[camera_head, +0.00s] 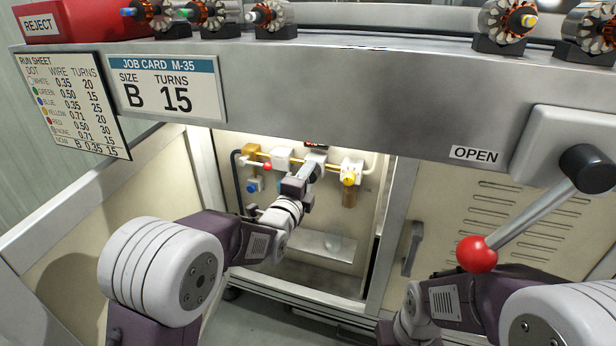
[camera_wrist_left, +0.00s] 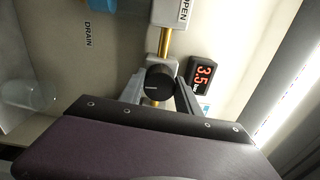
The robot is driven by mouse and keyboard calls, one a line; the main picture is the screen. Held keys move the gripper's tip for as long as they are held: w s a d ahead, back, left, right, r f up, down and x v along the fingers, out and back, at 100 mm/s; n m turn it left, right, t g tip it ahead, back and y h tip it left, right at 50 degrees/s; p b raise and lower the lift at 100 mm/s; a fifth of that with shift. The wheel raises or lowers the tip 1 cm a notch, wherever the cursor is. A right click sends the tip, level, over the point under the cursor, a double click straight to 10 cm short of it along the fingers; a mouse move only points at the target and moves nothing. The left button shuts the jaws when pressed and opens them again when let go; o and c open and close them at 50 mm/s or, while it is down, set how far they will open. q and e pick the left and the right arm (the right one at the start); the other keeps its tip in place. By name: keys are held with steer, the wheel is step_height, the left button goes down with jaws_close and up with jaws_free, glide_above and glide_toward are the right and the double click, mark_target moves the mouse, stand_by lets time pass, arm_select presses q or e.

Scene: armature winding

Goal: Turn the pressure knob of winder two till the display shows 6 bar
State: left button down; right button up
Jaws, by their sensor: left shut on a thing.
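The round black pressure knob (camera_wrist_left: 153,83) sits on a grey body on a brass pipe in the left wrist view. My left gripper (camera_wrist_left: 160,92) is shut on this knob, with one finger on each side. In the head view my left gripper (camera_head: 314,162) reaches into the lit cabinet and hides the knob. The display (camera_wrist_left: 203,74) beside the knob shows 3.5 in red digits, seen turned on its side. Only a dark strip of the display (camera_head: 316,144) shows in the head view. My right arm is at the lower right; its gripper is out of the picture.
Pipework in the cabinet carries a blue part (camera_head: 253,186), a small red ball (camera_head: 267,166) and a yellow knob (camera_head: 349,178). A lever with a red ball (camera_head: 477,254) juts out at the right. The metal beam (camera_head: 350,85) crosses above the opening.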

arm_select(q)
steer(key=shift+f+m, duration=0.1)
steer(key=shift+m, duration=0.3)
steer(key=c, duration=0.9)
jaws_free()
steer(key=shift+o, duration=0.2)
steer(key=v, duration=0.9)
steer(key=shift+s, duration=0.1)
